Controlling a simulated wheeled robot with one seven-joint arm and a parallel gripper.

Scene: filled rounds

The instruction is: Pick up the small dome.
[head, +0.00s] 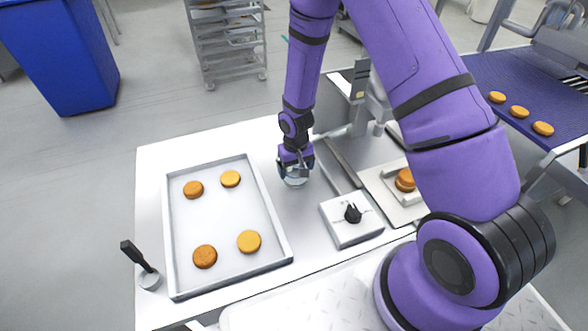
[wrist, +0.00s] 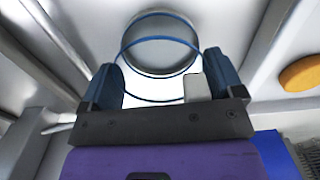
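The small dome (head: 295,181) looks like a clear, glassy piece on the white table, directly under my gripper (head: 295,168) in the head view. In the wrist view the dome (wrist: 160,45) shows as round outlines, a thin blue ring and a silver one, between the two blue-grey fingers of my gripper (wrist: 165,75). The fingers stand wide apart, one on each side of it. I cannot tell whether they press on it or leave a gap. My gripper hides the dome's upper part in the head view.
A shallow tray (head: 281,252) with several round orange-brown pieces lies to the left. A black-handled tool (head: 149,279) stands beside it. A conveyor (head: 500,80) is beyond.

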